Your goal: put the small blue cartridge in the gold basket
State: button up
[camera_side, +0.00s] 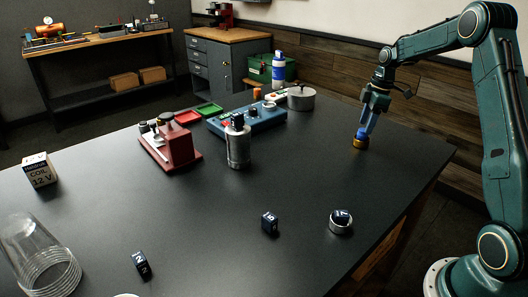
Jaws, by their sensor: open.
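The gold basket (359,144) stands near the right edge of the dark table. A small blue piece (362,132), which looks like the small blue cartridge, shows at the basket's mouth and seems to sit in it. My gripper (368,120) points down directly above the basket, with its blue lower part close to the piece. The jaws are open. The fingertips are too small to tell whether they touch the piece, and the basket's inside is hidden.
Dark numbered cubes (270,223) lie at the front, one in a metal ring (341,228). A metal cylinder (238,152), a blue device (258,118) and a red device (178,145) stand farther back. The table between cubes and basket is clear.

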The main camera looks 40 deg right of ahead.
notch_tip(320, 180, up, 9)
jog(key=s+d, duration=0.1)
dwell(0.3)
dwell(0.5)
jog(key=s+a+r+m+t+h, duration=0.1)
jog(key=s+a+r+m, duration=0.2)
jog(key=a, duration=0.7)
jog(key=s+a+r+m+t, duration=0.1)
jog(key=s+a+r, duration=0.4)
jog(key=a, duration=0.5)
jog(key=s+a+f+m+t, duration=0.1)
jog(key=s+a+f+m, duration=0.1)
jog(key=s+a, duration=0.3)
jog(key=s+a+f+m+t, duration=0.1)
jog(key=s+a+m, duration=0.2)
jog(key=s, duration=0.8)
jog(key=shift+s+a+f, duration=0.4)
jog(key=shift+a, duration=0.8)
